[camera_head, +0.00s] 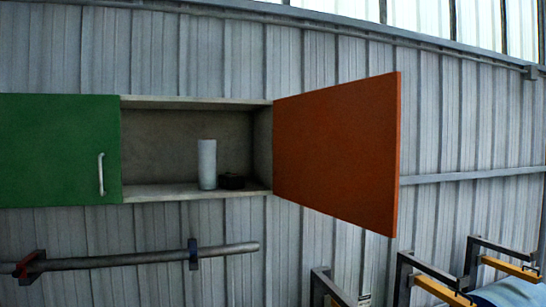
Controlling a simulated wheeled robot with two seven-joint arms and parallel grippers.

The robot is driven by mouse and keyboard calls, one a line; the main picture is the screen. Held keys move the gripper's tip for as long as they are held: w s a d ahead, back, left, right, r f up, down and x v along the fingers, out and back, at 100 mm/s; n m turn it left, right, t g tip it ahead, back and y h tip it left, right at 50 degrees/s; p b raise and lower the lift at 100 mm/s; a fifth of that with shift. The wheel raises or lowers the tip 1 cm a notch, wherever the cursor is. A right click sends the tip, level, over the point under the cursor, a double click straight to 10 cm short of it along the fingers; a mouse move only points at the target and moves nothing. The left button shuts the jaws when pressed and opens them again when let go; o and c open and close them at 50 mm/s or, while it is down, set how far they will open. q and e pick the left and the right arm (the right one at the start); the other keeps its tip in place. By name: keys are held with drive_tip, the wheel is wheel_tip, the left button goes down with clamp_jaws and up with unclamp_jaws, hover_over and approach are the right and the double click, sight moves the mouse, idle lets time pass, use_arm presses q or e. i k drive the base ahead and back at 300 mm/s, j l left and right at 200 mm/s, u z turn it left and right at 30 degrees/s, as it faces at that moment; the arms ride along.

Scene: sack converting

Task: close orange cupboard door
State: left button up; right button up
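The orange cupboard door (338,152) stands wide open, swung out to the right from the right edge of the wall cupboard (195,104). Its broad face shows, and no handle is visible on it. The cupboard's open compartment holds a white cylinder (207,165) and a small dark object (232,181) on its bottom shelf. Neither of my grippers is in view, and nothing touches the door.
A green door (60,150) with a pale handle covers the left part of the cupboard. A grey pipe (130,258) on brackets runs along the wall below. Black and yellow frames (440,290) and a blue surface (510,292) stand at the lower right.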

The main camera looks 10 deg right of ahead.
sight(336, 148)
drive_tip(key=i+l+u, duration=0.3)
drive_tip(key=l, duration=0.3)
drive_tip(key=i+l+u, duration=0.3)
drive_tip(key=l, duration=0.35)
drive_tip(key=i+l+u, duration=0.15)
drive_tip(key=l, duration=0.2)
drive_tip(key=i+l+u, duration=0.15)
drive_tip(key=l, duration=0.2)
drive_tip(key=i+l, duration=0.1)
drive_tip(key=l, duration=0.3)
drive_tip(key=i+l, duration=0.15)
drive_tip(key=l, duration=0.25)
drive_tip(key=k+j+z, duration=0.35)
drive_tip(key=k, duration=0.4)
drive_tip(key=k+j+z, duration=0.15)
drive_tip(key=k, duration=0.2)
